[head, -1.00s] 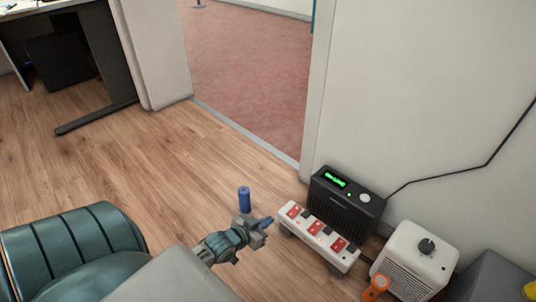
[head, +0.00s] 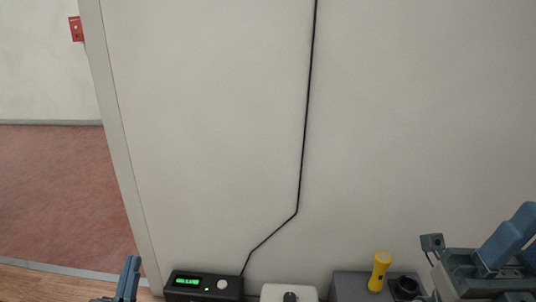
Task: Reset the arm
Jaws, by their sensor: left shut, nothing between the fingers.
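My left gripper (head: 129,278) shows at the bottom left of the head view. Its blue fingers point up and are shut with nothing between them. The lower part is cut off by the picture's bottom edge. Part of my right gripper (head: 518,228) shows at the right edge. It has blue fingers and a grey body, and is partly cut off, so I cannot tell whether it is open or shut.
Along the wall's foot stand a black box with a green display (head: 197,284), a white box with a dark knob (head: 275,292) and a grey box (head: 348,284). A black cable (head: 303,140) runs up the wall.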

